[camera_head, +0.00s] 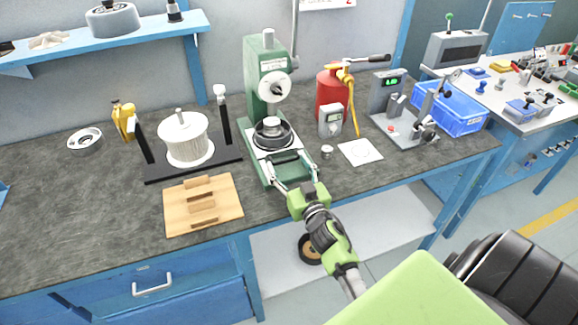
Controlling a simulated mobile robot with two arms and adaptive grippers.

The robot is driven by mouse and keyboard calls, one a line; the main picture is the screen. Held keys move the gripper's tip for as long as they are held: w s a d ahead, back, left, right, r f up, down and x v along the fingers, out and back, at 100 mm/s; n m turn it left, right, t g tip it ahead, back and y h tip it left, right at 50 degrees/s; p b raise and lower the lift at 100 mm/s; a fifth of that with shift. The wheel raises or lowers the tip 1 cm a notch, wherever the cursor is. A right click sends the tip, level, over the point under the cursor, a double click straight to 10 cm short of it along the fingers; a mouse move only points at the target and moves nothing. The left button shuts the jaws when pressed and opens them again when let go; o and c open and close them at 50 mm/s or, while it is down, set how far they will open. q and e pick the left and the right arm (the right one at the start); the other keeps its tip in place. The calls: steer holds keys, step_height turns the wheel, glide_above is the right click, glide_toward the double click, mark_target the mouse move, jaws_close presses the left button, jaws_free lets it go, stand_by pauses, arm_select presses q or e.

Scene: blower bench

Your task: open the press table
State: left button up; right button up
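The green press (268,88) stands upright at the middle of the bench, with a round dial on its front. Its press table (258,152) is at the base and carries a dark round part with a metal top (271,131). A dark green handle-like bar (288,158) shows at the front of the table. My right gripper (289,172) reaches in from the lower right. Its silver fingers are spread apart at the front of the press table, near the bar. Contact with the bar cannot be made out. My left gripper is not in view.
Left of the press are a wooden holder (225,214) and a white ribbed cylinder (185,138) on a black stand. Right are a red extinguisher-like tank (328,88), a small gauge (331,120), a white card (360,152) and a grey test stand (400,120).

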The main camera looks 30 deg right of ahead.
steer(key=c, duration=0.6)
steer(key=p+v, duration=0.2)
steer(key=v, duration=1)
steer(key=shift+d+f, duration=0.1)
steer(key=o, duration=1.6)
steer(key=shift+c, duration=0.2)
steer(key=shift+w, duration=0.1)
step_height(320, 180, up, 10)
